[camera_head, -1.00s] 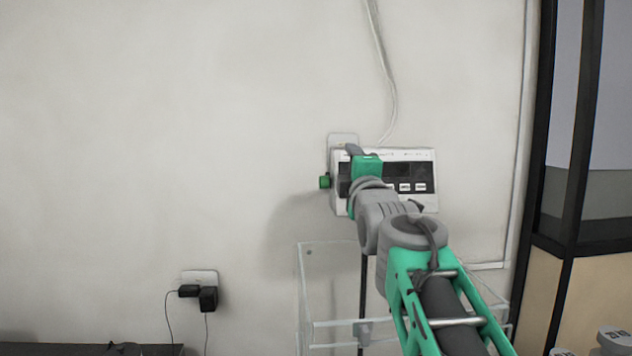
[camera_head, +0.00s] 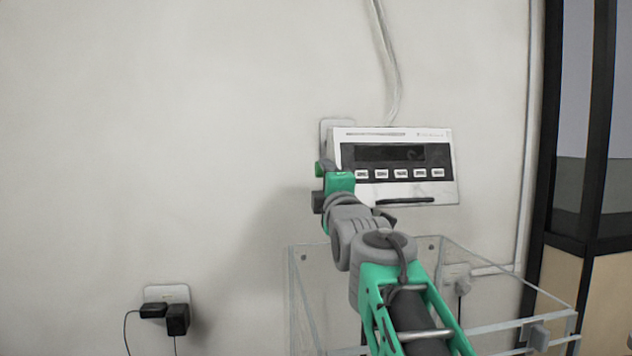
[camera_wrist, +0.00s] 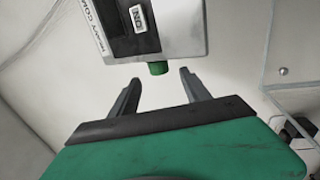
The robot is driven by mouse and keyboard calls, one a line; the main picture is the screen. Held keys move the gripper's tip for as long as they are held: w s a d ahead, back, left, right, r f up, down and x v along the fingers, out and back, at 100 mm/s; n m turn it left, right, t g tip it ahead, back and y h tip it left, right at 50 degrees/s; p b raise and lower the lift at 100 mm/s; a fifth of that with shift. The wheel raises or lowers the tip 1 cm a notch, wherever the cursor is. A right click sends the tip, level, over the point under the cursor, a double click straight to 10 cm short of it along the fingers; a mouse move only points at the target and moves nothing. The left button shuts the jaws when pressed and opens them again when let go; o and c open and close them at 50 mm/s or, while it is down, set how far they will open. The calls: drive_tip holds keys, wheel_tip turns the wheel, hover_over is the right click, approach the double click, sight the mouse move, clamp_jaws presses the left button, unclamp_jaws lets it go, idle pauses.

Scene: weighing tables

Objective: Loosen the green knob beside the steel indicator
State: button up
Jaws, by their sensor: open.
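The steel indicator (camera_head: 440,165) is mounted on the wall, with a dark display and a row of buttons. The green knob (camera_wrist: 158,68) sticks out from the indicator's side in the wrist view. In the head view the knob (camera_head: 319,168) shows only in part at the indicator's left edge, mostly hidden behind my gripper. My gripper (camera_wrist: 155,80) is open and empty. In the wrist view its two fingers point toward the knob, which sits between and slightly beyond the tips. I cannot tell whether a finger touches it.
A clear open-topped box (camera_head: 318,290) stands below the indicator. A wall socket with black plugs (camera_head: 177,318) is at lower left. A cable (camera_head: 388,60) runs up the wall above the indicator. A dark-framed cabinet (camera_head: 568,180) stands at right.

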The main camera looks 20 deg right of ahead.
sight(321, 172)
drive_tip(key=p+x, duration=0.3)
drive_tip(key=x, duration=0.4)
drive_tip(key=shift+w+r, duration=0.15)
drive_tip(key=shift+w, duration=0.1)
clamp_jaws()
